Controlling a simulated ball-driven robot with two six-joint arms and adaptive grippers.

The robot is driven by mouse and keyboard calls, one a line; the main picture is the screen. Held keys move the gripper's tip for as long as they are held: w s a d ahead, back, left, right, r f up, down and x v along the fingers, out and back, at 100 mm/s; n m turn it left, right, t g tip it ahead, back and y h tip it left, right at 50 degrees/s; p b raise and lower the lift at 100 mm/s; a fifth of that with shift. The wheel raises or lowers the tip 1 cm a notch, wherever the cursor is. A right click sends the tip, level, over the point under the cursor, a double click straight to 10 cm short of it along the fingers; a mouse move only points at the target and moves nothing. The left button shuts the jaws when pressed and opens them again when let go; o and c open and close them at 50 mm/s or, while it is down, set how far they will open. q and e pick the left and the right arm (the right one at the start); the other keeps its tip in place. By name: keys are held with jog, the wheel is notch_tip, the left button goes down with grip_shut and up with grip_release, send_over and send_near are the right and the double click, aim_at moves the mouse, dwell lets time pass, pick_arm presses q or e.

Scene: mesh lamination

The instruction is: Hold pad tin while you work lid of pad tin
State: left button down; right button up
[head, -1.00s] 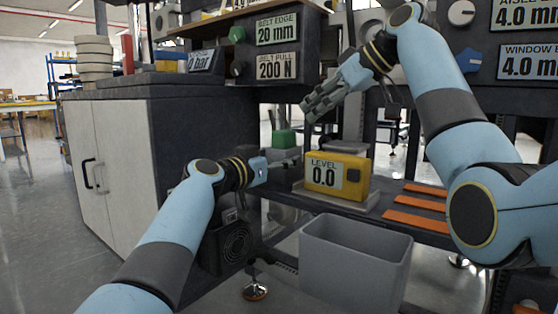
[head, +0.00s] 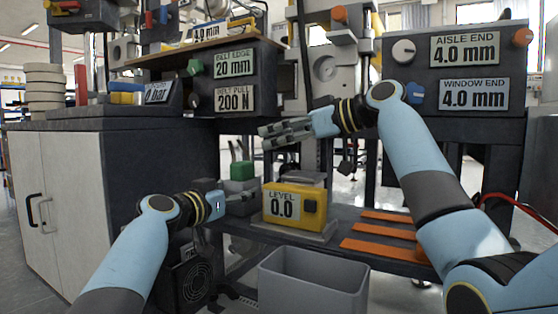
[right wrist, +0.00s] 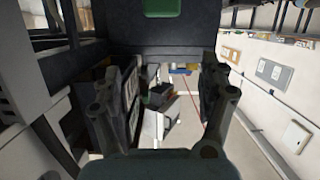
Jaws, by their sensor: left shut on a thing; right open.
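The pad tin (head: 242,187) looks like a small grey box on the shelf, left of the yellow level box, with a green block on top. The green block (head: 240,170) may belong to its lid; I cannot tell the lid apart. My left gripper (head: 240,202) is shut on the tin from its left front side; its fingertips partly blend with the grey. My right gripper (head: 264,137) is open and empty, above and right of the green block, pointing left. Its spread fingers (right wrist: 160,105) show in the right wrist view, with nothing held between them.
The yellow level box (head: 295,204) stands just right of the tin. Orange strips (head: 385,232) lie on the shelf further right. A grey open bin (head: 313,282) stands in front, below. The belt panel (head: 234,83) hangs close behind and above my right gripper.

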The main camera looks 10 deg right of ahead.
aim_at(247, 163)
jog(key=w+a+f, duration=0.4)
jog(key=a, duration=0.1)
jog(key=w+a+f, duration=0.2)
jog(key=a+f, duration=0.1)
jog(key=shift+a+f, duration=0.1)
jog(key=shift+a, duration=0.15)
jog(key=c, duration=1.5)
jog(key=shift+r, duration=0.2)
